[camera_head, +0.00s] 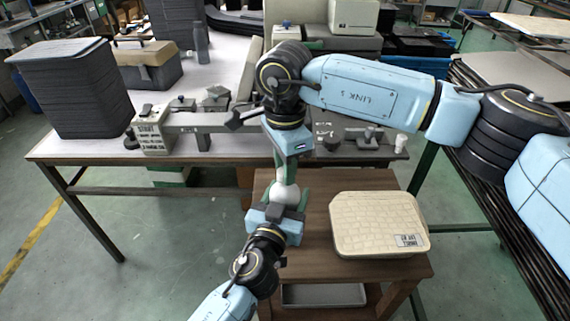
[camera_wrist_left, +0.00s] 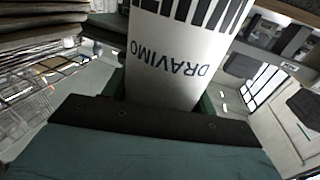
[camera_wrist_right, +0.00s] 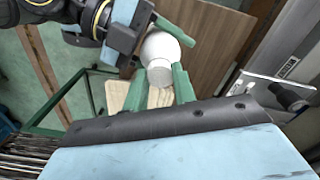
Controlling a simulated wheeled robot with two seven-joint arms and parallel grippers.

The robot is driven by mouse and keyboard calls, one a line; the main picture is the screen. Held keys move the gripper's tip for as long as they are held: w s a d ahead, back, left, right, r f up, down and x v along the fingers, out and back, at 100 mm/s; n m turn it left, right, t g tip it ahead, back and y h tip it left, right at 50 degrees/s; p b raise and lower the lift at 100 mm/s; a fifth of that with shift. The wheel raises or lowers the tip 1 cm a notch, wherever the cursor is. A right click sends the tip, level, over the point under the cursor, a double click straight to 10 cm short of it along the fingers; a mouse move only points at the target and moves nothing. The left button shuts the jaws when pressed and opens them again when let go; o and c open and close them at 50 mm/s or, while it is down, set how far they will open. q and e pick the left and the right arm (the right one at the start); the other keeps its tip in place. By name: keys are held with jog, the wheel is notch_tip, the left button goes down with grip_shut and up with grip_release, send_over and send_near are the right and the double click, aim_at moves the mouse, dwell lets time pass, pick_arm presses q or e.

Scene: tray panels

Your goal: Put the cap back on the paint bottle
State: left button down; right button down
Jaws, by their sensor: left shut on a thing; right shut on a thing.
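The white paint bottle (camera_head: 284,192) is held above the small brown table by my left gripper (camera_head: 283,203). In the left wrist view the bottle (camera_wrist_left: 180,55) fills the space between the jaws, with the letters "DRAVIMO" and dark bars on it. My right gripper (camera_head: 287,175) comes down from above, directly over the bottle. In the right wrist view, its green fingers (camera_wrist_right: 160,88) are shut on the white cap (camera_wrist_right: 160,74). The cap lines up with the bottle's rounded white shoulder (camera_wrist_right: 160,45). I cannot tell whether the cap is seated on the neck.
A cream textured case (camera_head: 380,222) with a label lies on the brown table (camera_head: 345,180), right of the grippers. A grey metal tray (camera_head: 323,294) is on the shelf below. The workbench behind carries a stack of dark panels (camera_head: 65,90), a toolbox (camera_head: 147,68) and measuring gear (camera_head: 195,122).

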jog(key=m, duration=0.5)
jog(key=shift+m, duration=0.3)
jog(key=m, duration=0.5)
jog(key=c, duration=1.1)
grip_release()
jog(key=shift+c, duration=0.2)
jog(key=shift+r, duration=0.1)
jog(key=shift+r, duration=2.15)
jog(key=shift+r, duration=0.1)
jog(key=shift+c, duration=0.3)
notch_tip(320, 180, up, 3)
jog(key=n, duration=0.5)
jog(key=shift+r+n, duration=0.15)
jog(key=shift+n, duration=0.25)
